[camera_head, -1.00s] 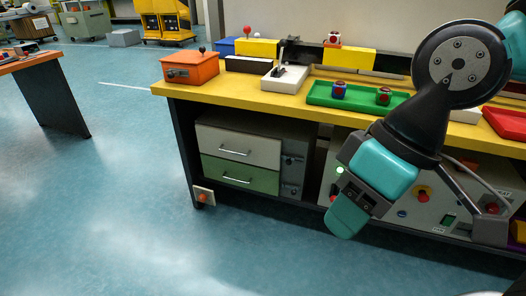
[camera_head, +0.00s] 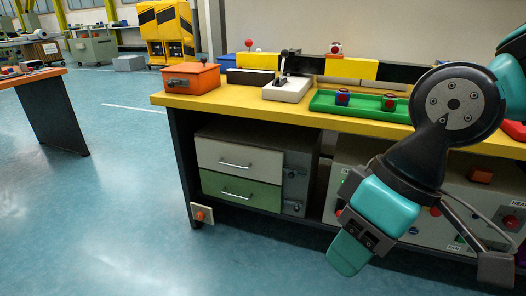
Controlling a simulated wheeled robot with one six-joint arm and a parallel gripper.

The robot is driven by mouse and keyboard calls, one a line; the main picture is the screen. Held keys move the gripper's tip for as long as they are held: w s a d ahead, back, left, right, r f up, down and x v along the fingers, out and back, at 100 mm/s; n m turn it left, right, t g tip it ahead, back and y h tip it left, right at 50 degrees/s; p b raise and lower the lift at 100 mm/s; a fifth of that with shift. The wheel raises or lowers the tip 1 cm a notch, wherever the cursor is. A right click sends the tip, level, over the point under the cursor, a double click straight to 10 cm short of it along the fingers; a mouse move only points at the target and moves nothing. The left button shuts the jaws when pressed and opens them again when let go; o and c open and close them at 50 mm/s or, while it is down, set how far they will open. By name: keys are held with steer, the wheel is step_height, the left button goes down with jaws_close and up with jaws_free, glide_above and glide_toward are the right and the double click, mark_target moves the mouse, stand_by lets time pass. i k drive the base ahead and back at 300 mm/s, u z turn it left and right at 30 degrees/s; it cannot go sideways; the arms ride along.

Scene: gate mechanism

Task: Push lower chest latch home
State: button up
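The chest (camera_head: 202,151) stands under the workbench, with a white upper drawer (camera_head: 236,156) and a green lower drawer (camera_head: 239,190), both looking shut. On its grey right strip are two small dark latches: the upper latch (camera_head: 292,173) and the lower latch (camera_head: 294,207), beside the green drawer. The lower latch is too small to tell its position. My gripper (camera_head: 348,253) hangs in front of the bench, right of and below the lower latch, apart from it in the picture. Its teal end points down and left. I cannot tell whether its fingers are open.
The yellow workbench top (camera_head: 232,102) overhangs the chest. An orange box (camera_head: 193,79), a white lever base (camera_head: 287,90) and a green tray (camera_head: 375,114) stand on it. A control panel (camera_head: 428,227) lies behind my arm. The floor left of the bench is clear.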

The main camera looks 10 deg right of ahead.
mark_target(297, 208)
steer(key=u, duration=0.2)
steer(key=i, duration=0.9)
steer(key=z, duration=0.05)
